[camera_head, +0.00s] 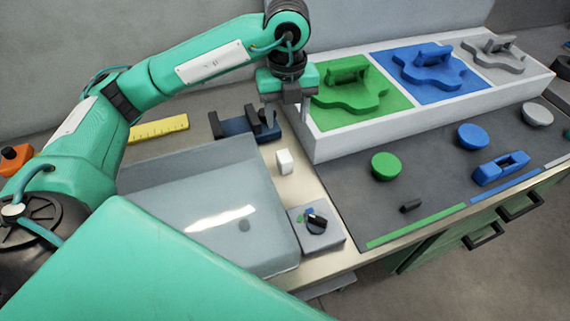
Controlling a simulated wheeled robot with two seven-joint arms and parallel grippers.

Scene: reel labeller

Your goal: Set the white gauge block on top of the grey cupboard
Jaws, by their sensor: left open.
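The white gauge block (285,161) stands upright on the pale worktop, between a large grey box and the white tray. The large grey box (180,175), with a glossy top, looks like the grey cupboard; its near left part is hidden behind my own green body. My left gripper (287,113) points down above the worktop, beyond the block in the picture. It is open with nothing seen between its fingers, and it is apart from the block. My right gripper is not in view.
A white tray (325,150) with green, blue and grey sections stands right of the block. A small box with a black knob (317,228) sits nearer. A dark blue fixture (240,125) and a yellow ruler (158,129) lie behind. The box top is clear.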

